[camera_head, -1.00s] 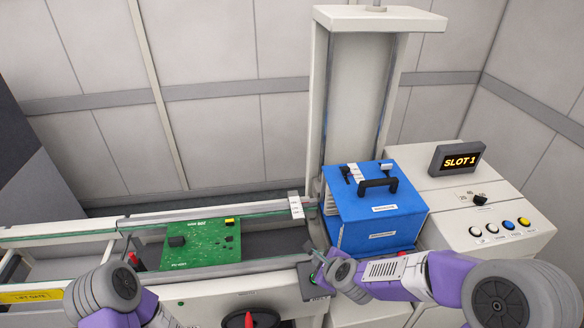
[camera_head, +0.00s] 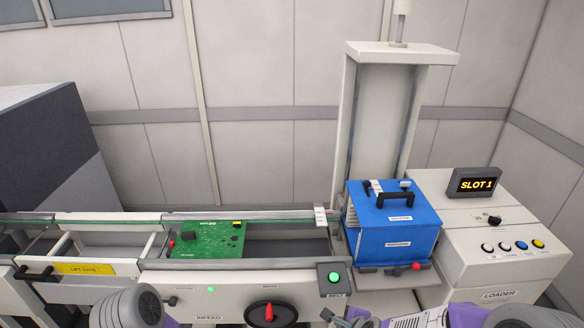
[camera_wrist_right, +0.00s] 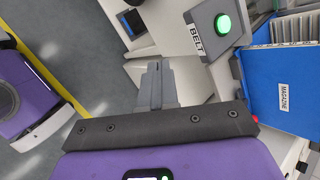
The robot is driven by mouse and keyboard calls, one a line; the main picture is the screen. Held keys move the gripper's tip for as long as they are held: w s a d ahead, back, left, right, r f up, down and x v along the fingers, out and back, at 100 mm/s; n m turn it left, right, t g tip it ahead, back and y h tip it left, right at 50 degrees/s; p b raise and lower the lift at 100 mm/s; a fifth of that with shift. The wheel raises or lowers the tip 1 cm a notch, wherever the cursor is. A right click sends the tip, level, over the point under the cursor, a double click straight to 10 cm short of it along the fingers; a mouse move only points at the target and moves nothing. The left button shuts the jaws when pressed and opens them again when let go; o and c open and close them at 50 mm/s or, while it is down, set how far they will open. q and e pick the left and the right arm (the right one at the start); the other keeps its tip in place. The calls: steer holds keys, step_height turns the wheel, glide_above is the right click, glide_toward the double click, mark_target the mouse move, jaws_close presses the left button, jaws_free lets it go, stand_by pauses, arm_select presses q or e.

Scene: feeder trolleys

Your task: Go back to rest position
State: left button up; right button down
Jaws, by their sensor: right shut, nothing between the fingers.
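My right gripper (camera_wrist_right: 158,78) is shut with nothing between its fingers; it points toward the front of the conveyor. Its tip shows at the bottom edge of the head view (camera_head: 335,317), just below the BELT button box. The green BELT button (camera_head: 334,277) is lit and apart from the fingers; it also shows lit in the right wrist view (camera_wrist_right: 223,24). Of my left arm only a grey joint and a bit of purple show at the bottom left; its gripper is out of view.
A green circuit board (camera_head: 208,243) lies on the conveyor. A blue magazine (camera_head: 393,240) stands on the lift at right, close to my right gripper. The loader panel (camera_head: 505,240) with several buttons and a SLOT 1 display (camera_head: 475,183) is further right. A lift gate (camera_head: 84,268) is at left.

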steer(key=s+a+f+n+g+y, duration=0.1)
steer(key=s+f+n+g, duration=0.2)
steer(key=s+f+n, duration=0.6)
steer(key=s+a+f+n+g+y, duration=0.1)
steer(key=s+a+f+n+g, duration=0.1)
steer(key=s+f+n, duration=0.7)
step_height(320, 180, down, 2)
steer(key=shift+s+a+f+g, duration=0.2)
steer(key=shift+a+g, duration=0.1)
steer(key=shift+g, duration=0.6)
